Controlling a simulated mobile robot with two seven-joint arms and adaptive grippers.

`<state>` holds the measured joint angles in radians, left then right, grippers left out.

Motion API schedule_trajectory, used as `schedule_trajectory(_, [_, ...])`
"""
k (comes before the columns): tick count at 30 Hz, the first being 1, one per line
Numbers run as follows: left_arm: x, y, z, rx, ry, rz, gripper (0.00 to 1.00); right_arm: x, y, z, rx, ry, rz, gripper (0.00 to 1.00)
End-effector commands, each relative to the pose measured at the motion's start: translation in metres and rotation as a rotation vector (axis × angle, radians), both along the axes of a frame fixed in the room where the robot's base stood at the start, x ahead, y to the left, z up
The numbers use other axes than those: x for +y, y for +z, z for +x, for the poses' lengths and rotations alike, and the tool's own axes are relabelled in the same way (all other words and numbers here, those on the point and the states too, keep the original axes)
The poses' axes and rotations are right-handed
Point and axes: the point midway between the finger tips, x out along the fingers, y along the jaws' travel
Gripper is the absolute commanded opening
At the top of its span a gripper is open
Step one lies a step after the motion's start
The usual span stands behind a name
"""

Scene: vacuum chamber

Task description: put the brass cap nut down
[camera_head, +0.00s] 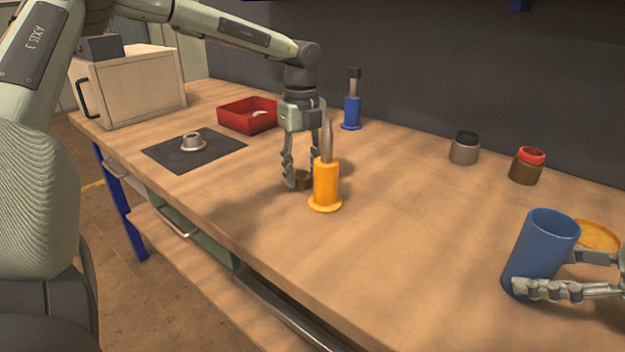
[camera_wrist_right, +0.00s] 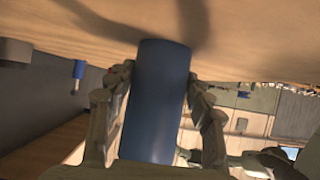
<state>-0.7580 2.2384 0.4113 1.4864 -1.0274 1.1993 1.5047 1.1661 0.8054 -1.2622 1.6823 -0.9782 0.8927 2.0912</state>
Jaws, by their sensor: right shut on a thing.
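The brass cap nut appears to be the small brown round piece (camera_head: 302,181) at the fingertips of my left gripper (camera_head: 302,172), low at the wooden table top. The fingers point down on either side of it. The right finger is partly hidden behind an orange holder, so I cannot tell whether they grip it. My right gripper (camera_head: 560,287) is shut on a blue cylinder (camera_head: 535,250), which stands slightly tilted at the table's right. In the right wrist view the blue cylinder (camera_wrist_right: 157,100) sits between both fingers of the gripper (camera_wrist_right: 157,105).
The orange holder (camera_head: 326,188) with a grey tool stands close beside my left gripper. A red tray (camera_head: 240,122), a blue holder (camera_head: 351,112), a dark mat (camera_head: 170,155) with a metal flanged part (camera_head: 193,143), and two small pots (camera_head: 464,150) (camera_head: 525,172) stand around. The middle of the table is clear.

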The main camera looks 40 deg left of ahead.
Motion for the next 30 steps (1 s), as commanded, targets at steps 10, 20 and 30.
schedule_trajectory(10, [0.0, 0.0, 0.0, 0.0, 0.0, 0.0, 0.12, 0.0, 0.0, 0.0, 0.0, 0.0, 0.0, 0.34])
schedule_trajectory(20, [0.0, 0.02, 0.001, -0.005, 0.0, 0.002, 0.12, 0.0, 0.0, 0.0, 0.0, 0.0, 0.0, 0.34])
schedule_trajectory(30, [0.0, 0.085, 0.0, -0.001, 0.001, 0.002, 0.12, 0.0, 0.0, 0.0, 0.0, 0.0, 0.0, 0.34])
